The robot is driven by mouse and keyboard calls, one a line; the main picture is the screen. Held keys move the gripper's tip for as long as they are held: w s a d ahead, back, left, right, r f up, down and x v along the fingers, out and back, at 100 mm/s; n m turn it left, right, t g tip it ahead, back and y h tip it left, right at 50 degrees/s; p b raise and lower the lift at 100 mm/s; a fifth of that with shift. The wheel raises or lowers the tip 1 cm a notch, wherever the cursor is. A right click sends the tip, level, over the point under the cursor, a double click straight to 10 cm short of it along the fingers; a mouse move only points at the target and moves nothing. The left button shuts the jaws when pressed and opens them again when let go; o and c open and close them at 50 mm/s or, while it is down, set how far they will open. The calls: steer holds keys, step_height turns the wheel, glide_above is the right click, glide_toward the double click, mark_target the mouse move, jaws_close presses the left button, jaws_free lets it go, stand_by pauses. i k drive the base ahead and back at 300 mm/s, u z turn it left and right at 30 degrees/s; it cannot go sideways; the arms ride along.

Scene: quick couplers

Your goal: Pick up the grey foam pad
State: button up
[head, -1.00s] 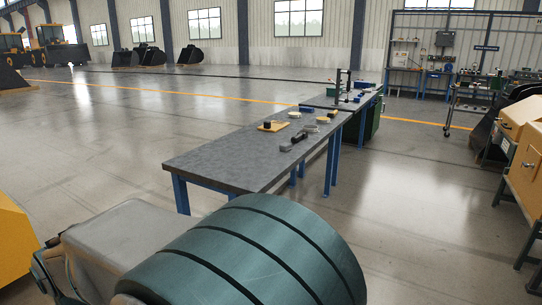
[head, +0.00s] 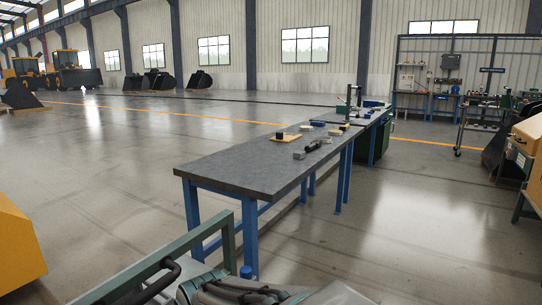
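A dark grey workbench (head: 232,178) with blue legs stands ahead of me. A small grey block (head: 299,155) lies on its top near the right edge; it may be the grey foam pad, but it is too small to be sure. A black cylindrical part (head: 313,146) lies just behind it. A tan board (head: 287,139) with a small dark piece (head: 280,135) on it lies to the left. My gripper is not in view, and nothing is seen touching the block.
A teal rail (head: 160,262) and dark hoses fill the near bottom edge. A yellow machine body (head: 15,250) stands at left, an orange-tan cabinet (head: 526,140) at right. A second bench with a dark upright stand (head: 348,103) adjoins behind. Open floor lies on both sides.

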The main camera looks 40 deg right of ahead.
mark_target(299, 154)
steer(key=z, duration=2.5)
steer(key=k, duration=0.95)
steer(key=u, duration=1)
steer(key=i, duration=1)
steer(key=z, duration=0.05)
